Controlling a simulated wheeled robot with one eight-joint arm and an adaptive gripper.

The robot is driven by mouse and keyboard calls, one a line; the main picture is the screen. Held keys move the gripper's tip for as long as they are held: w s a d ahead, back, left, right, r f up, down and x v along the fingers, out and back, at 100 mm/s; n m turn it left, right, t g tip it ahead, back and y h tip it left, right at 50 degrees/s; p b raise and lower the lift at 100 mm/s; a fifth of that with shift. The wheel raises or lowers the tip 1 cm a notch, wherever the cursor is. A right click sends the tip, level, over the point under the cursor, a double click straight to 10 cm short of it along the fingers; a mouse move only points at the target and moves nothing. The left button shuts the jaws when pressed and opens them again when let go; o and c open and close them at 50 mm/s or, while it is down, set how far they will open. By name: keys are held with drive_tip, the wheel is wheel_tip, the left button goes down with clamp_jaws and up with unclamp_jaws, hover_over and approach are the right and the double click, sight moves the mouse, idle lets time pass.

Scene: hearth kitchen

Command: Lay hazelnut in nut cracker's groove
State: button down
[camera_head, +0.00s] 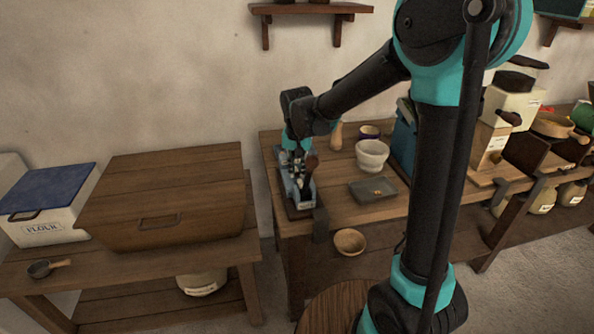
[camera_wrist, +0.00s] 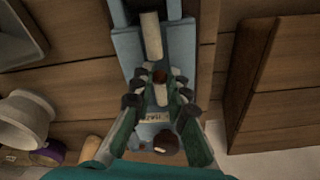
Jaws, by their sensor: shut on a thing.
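The nut cracker (camera_head: 305,199) is a light blue device on a dark base near the left front of the workbench. In the wrist view its blue body (camera_wrist: 181,50) runs up the middle, with a pale bar along its centre. A round brown knob (camera_wrist: 166,142) shows at its near end. My gripper (camera_wrist: 160,80) is over the middle of the cracker, its fingers closed on the small brown hazelnut (camera_wrist: 160,76). Whether the nut touches the groove I cannot tell. In the head view my gripper (camera_head: 297,160) hides part of the cracker, and the hazelnut cannot be made out.
A grey square tray (camera_head: 367,195) and a white mortar (camera_head: 372,155) stand right of the cracker. A wooden bowl (camera_head: 350,241) sits lower, in front of the bench. A large wooden chest (camera_head: 165,195) stands on the left table, beyond a gap.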

drive_tip(key=c, duration=2.2)
unclamp_jaws()
drive_tip(key=shift+d, duration=0.4)
drive_tip(key=o, duration=0.9)
drive_tip(key=shift+w+f, duration=0.1)
drive_tip(key=shift+a, duration=0.1)
drive_tip(key=r, duration=0.4)
drive_tip(key=s+r, duration=0.1)
drive_tip(key=r, duration=0.7)
drive_tip(key=shift+s, duration=0.2)
